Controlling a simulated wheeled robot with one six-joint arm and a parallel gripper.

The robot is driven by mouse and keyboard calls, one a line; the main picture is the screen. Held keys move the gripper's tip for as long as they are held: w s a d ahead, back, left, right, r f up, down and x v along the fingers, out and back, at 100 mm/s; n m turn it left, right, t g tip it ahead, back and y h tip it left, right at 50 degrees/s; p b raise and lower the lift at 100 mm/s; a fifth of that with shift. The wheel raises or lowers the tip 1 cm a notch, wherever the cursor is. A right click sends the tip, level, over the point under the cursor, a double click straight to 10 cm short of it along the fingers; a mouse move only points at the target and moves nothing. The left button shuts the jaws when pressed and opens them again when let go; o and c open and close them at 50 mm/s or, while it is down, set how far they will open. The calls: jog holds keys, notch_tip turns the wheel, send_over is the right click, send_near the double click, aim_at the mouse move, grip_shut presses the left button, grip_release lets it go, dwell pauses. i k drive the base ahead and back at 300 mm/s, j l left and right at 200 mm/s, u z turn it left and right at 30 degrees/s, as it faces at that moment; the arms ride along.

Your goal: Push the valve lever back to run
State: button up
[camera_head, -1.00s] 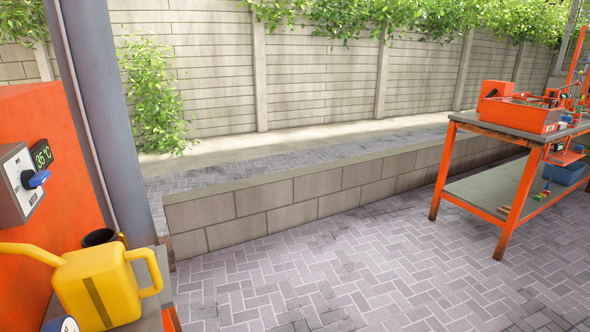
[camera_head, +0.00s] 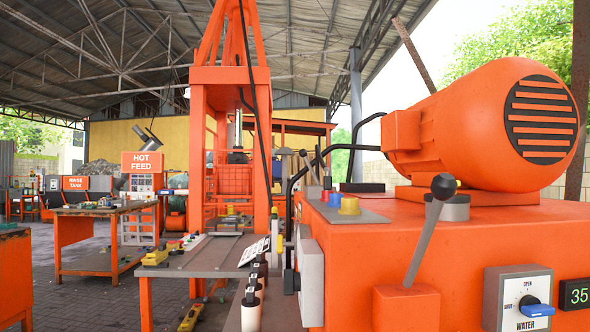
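A grey lever (camera_head: 424,236) with a black ball knob rises from an orange block (camera_head: 406,307) on the front of the large orange machine (camera_head: 350,262). It leans to the right at its top. No run marking is legible beside it. To its right, a grey panel (camera_head: 491,309) labelled WATER carries a blue handle (camera_head: 537,310) pointing right, with OPEN above the dial. I cannot tell from the labels which of the two is the valve lever. My gripper is not in view.
A big orange motor (camera_head: 490,125) sits on the machine. A workbench (camera_head: 190,262) with small items stands left of the machine, and another orange bench (camera_head: 95,240) stands farther left. An orange frame tower (camera_head: 198,140) rises behind. Paved floor (camera_head: 85,302) is open between the benches.

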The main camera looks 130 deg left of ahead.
aim_at(304, 153)
jog(key=u, duration=3.6)
jog(key=j+u, duration=0.3)
jog(key=l, duration=0.05)
